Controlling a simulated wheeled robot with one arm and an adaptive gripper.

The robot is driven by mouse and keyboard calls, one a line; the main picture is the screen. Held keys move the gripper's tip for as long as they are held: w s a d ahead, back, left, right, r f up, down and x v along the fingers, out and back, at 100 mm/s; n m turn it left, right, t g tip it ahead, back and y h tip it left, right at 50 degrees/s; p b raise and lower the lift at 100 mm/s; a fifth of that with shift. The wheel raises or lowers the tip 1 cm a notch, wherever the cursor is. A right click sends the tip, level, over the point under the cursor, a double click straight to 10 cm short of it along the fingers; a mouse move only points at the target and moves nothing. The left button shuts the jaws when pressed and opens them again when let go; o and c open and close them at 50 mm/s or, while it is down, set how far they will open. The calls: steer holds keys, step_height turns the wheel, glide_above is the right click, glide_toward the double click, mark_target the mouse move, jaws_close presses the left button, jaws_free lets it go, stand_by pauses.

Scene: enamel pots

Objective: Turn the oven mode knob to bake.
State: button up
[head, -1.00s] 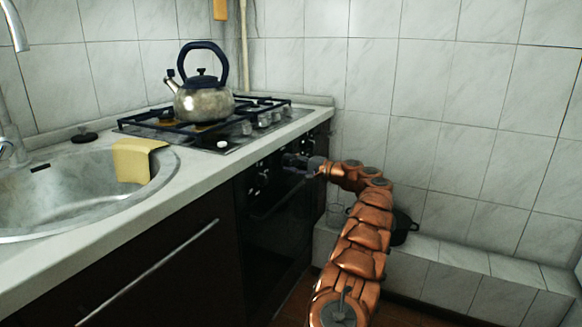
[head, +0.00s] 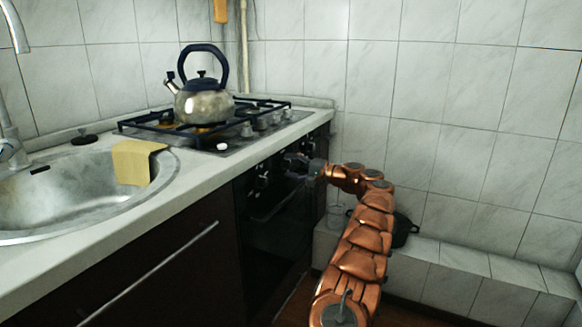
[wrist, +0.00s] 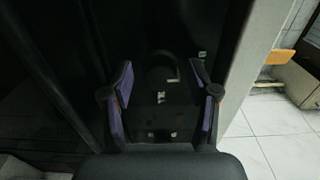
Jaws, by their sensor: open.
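The black built-in oven (head: 280,225) stands under the counter in the head view, with its control panel along the top edge. A knob with light markings (head: 262,178) shows on the panel, left of my gripper. My gripper (head: 290,160) is open at the right part of the panel. In the wrist view my gripper (wrist: 163,72) has its two purple-padded fingers spread. A dark round knob (wrist: 160,76) shows between them, with small light marks around it. I cannot tell whether the fingers touch it, nor read its setting.
A gas hob (head: 250,125) with a metal kettle (head: 205,104) stands above the oven. A sink (head: 70,195) with a yellow cloth (head: 135,163) is at the left. A dark pot (head: 402,230) sits on the tiled ledge (head: 440,250) behind my arm.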

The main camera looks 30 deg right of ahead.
steer(key=v, duration=1.1)
steer(key=shift+s+d, duration=0.25)
